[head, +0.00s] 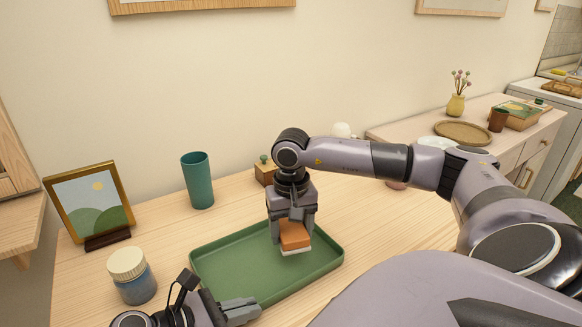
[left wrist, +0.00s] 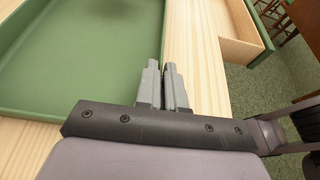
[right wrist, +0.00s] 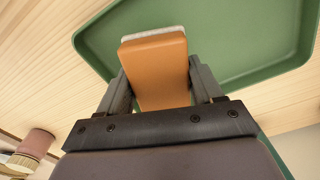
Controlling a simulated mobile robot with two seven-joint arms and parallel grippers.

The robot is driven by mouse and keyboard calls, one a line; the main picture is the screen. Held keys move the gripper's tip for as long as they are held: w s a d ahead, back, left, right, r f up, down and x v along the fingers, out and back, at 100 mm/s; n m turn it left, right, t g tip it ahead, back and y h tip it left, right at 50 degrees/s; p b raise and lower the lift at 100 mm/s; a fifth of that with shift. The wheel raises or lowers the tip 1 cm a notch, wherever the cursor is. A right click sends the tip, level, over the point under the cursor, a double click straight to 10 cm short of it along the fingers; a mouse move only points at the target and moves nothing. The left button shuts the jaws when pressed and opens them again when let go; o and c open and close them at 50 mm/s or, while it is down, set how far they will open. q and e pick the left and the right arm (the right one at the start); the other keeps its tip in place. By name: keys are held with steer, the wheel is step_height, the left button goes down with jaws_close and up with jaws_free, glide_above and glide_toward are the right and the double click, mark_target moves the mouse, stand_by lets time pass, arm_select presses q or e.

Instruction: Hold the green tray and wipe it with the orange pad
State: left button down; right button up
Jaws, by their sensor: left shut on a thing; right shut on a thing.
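The green tray (head: 222,250) lies on the wooden table. The orange pad (head: 293,235) has a pale underside and is over the right part of the tray; I cannot tell if it touches the tray floor. My right gripper (head: 291,222) is shut on the pad, which shows between its fingers in the right wrist view (right wrist: 156,70). My left gripper (head: 243,308) is at the tray's near edge, its fingers close together on the near rim. The left wrist view shows the tray (left wrist: 90,50) left of the fingers (left wrist: 163,85); the gripped rim part is hidden.
A jar with a cream lid (head: 133,277) stands left of the tray. A framed picture (head: 90,203), a teal cup (head: 197,181) and a small wooden box (head: 265,172) stand behind. A sideboard (head: 385,132) is at the back right. Bare table lies between the jar and cup.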

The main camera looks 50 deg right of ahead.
steer(key=shift+r, duration=1.2)
arm_select(q)
steer(key=c, duration=1.2)
jaws_free()
steer(key=shift+o, duration=0.2)
steer(key=v, duration=1.2)
